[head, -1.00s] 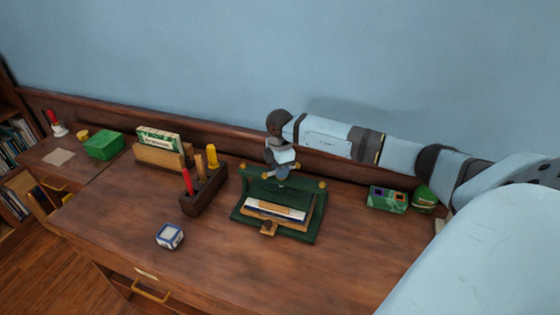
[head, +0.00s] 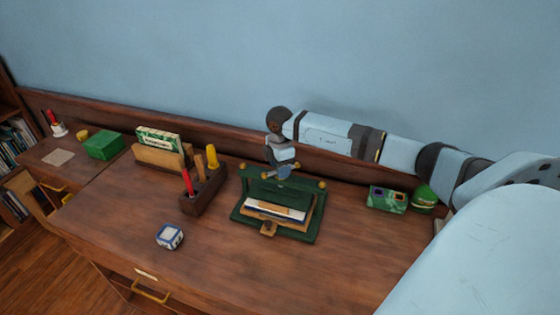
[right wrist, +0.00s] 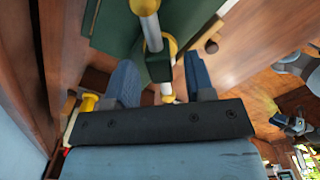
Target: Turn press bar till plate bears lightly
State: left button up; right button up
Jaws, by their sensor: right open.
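The green press (head: 318,236) stands on the wooden desk. Papers or a book (head: 276,210) lie in the press; the plate is hard to make out. My right gripper (head: 279,173) is just above the middle of the bar, pointing down. In the right wrist view my open gripper (right wrist: 160,72) has its fingers apart on either side of the silver bar (right wrist: 152,32); contact cannot be told. My left gripper is out of view.
To the right are a green patterned box (head: 387,199) and a green round object (head: 424,196). The wall is close behind.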

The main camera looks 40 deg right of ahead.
notch_tip(320, 180, up, 13)
jog(key=b, duration=0.1)
dwell(0.7)
jog(key=s+a+f+n+y+p, duration=0.1)
jog(key=a+f+n+y, duration=0.25)
jog(key=a, duration=0.45)
jog(key=s+a+f+n+y, duration=0.2)
jog(key=a+f+y, duration=0.2)
jog(key=a, duration=0.5)
jog(key=s+a+m+t+y+p, duration=0.1)
jog(key=s+a+t+y, duration=0.3)
jog(key=a, duration=0.4)
jog(key=s+a+m+t+y+p, duration=0.1)
jog(key=s+a+t+y, duration=0.1)
jog(key=a+t+y, duration=0.35)
jog(key=s+d+f+m+t+h+p, duration=0.1)
jog(key=s+f+m+h+p, duration=0.2)
jog(key=s+f+m+h, duration=1)
jog(key=s+f+m, duration=0.1)
jog(key=s+f, duration=0.2)
jog(key=s, duration=0.1)
jog(key=shift+s+f+m+h, duration=0.25)
jog(key=shift+m+h, duration=0.1)
jog(key=shift+h, duration=0.05)
